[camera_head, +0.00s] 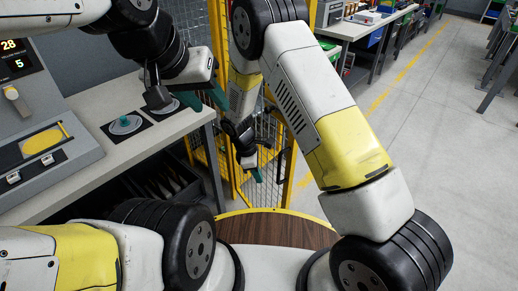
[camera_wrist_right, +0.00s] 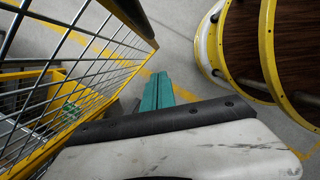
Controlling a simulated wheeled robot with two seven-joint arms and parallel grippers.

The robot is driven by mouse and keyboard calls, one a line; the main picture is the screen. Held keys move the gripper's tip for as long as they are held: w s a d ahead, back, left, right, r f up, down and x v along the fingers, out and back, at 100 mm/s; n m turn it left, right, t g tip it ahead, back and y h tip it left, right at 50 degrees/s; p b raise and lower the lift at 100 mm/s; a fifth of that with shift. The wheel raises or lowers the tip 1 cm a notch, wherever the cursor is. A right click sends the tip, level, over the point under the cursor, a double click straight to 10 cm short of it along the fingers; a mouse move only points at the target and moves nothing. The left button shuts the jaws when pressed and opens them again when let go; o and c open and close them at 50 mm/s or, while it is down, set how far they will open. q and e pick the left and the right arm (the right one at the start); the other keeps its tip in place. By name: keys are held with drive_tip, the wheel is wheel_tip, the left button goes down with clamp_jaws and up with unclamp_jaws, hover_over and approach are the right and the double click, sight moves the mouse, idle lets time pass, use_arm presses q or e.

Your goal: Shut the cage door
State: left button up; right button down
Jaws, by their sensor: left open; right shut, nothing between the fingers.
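The cage door appears to be the yellow-framed dark mesh panel (camera_head: 289,178) behind my right arm in the head view. It also seems to fill the left of the right wrist view (camera_wrist_right: 112,97), slanting away from a further yellow frame; how far it stands open I cannot tell. My right gripper (camera_head: 257,172) is low beside the mesh. Its teal fingers (camera_wrist_right: 157,92) are together and empty, just right of the panel's edge; contact is not clear. My left gripper (camera_head: 204,98) is open and empty above the bench, with its green fingers apart. My right arm hides part of the cage.
Another workbench (camera_head: 360,25) is at the back. The floor at right is clear.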

drive_tip(key=d, duration=0.1)
drive_tip(key=d+f, duration=0.1)
drive_tip(key=d, duration=0.2)
drive_tip(key=shift+w+d+f, duration=0.2)
drive_tip(key=shift+d+f, duration=0.05)
drive_tip(key=shift+f, duration=0.05)
drive_tip(key=shift+d, duration=0.15)
